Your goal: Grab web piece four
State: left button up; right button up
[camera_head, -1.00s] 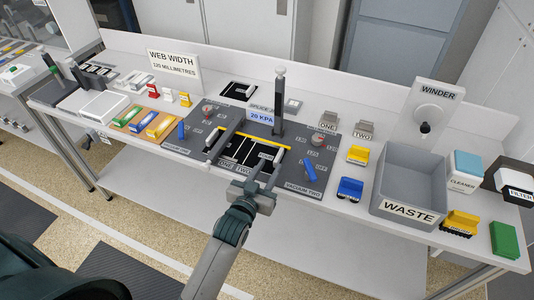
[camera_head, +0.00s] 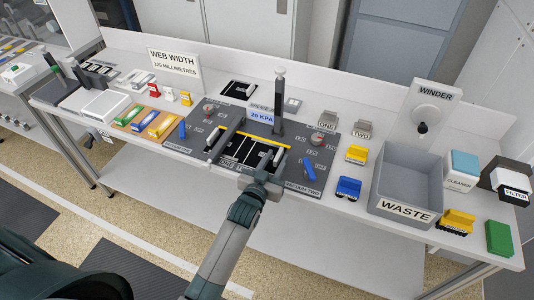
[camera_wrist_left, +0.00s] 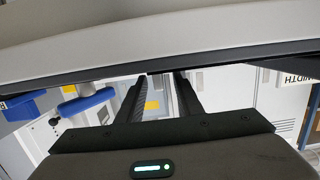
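The black web (camera_head: 240,150), crossed by white lines into pieces, lies on the grey board with a yellow strip along its far edge. The front label ONE TWO is partly covered by my gripper. I cannot read which piece is four; the right front of the web is hidden behind my gripper. My left gripper (camera_head: 268,165) is over the right front of the web; contact cannot be told. In the left wrist view its two dark fingers (camera_wrist_left: 165,95) stand apart with a gap between them, their tips hidden behind a pale band. My right gripper is not in view.
A dark upright post (camera_head: 279,105) and a 20 KPA sign (camera_head: 260,117) stand just behind the web. A blue handle (camera_head: 309,168) is close to the right of my gripper. A grey waste bin (camera_head: 392,190) and a blue block (camera_head: 348,188) are further right.

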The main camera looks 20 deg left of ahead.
pick_arm(q)
jog(key=shift+w+d+f, duration=0.1)
jog(key=shift+w+f, duration=0.05)
jog(key=shift+w, duration=0.5)
jog(key=shift+w+f, duration=0.1)
jog(key=shift+w, duration=0.55)
grip_shut()
